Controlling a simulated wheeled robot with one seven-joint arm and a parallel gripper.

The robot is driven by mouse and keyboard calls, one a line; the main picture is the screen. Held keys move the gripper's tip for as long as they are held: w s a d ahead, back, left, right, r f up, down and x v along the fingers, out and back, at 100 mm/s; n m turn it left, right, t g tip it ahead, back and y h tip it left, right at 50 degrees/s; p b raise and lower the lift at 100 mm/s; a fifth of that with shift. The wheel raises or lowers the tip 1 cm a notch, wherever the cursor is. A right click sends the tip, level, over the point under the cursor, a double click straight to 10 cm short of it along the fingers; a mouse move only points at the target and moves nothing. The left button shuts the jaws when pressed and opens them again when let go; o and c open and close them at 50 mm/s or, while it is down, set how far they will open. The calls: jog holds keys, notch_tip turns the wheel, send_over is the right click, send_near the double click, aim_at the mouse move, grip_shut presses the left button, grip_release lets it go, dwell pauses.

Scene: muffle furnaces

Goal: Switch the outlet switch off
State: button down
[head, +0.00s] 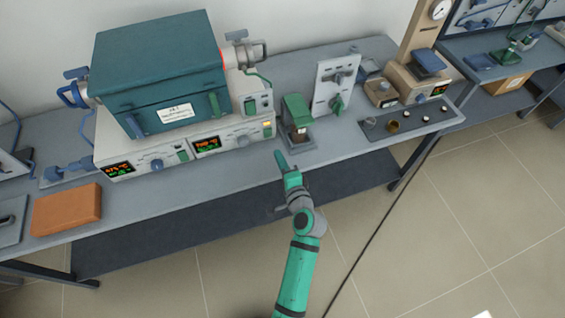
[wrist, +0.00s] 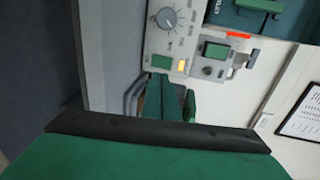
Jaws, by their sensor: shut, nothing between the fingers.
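Two green switches are near my gripper; I cannot tell for sure which is the outlet switch. One green switch (head: 250,106) is on a pale box beside the teal furnace (head: 160,75), and it also shows in the wrist view (wrist: 215,50) above a small dark knob or socket. The other green switch (wrist: 160,62) is on the control panel, beside a lit orange lamp (wrist: 181,65). My gripper (head: 281,160) is shut and empty, in front of the panel's right end and apart from it.
The control panel has lit displays (head: 206,144) and knobs. A small green-topped device (head: 296,112) stands just right of my gripper. A white upright plate (head: 336,85) and a tray (head: 410,122) stand farther right. An orange block (head: 66,208) lies at left.

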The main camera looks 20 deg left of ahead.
aim_at(269, 132)
jog(key=x, duration=0.5)
jog(key=r+x, duration=0.1)
jog(key=x, duration=0.2)
jog(key=shift+w+a, duration=0.15)
jog(key=shift+w, duration=0.15)
jog(key=shift+w+a+r, duration=0.1)
jog(key=shift+w, duration=0.05)
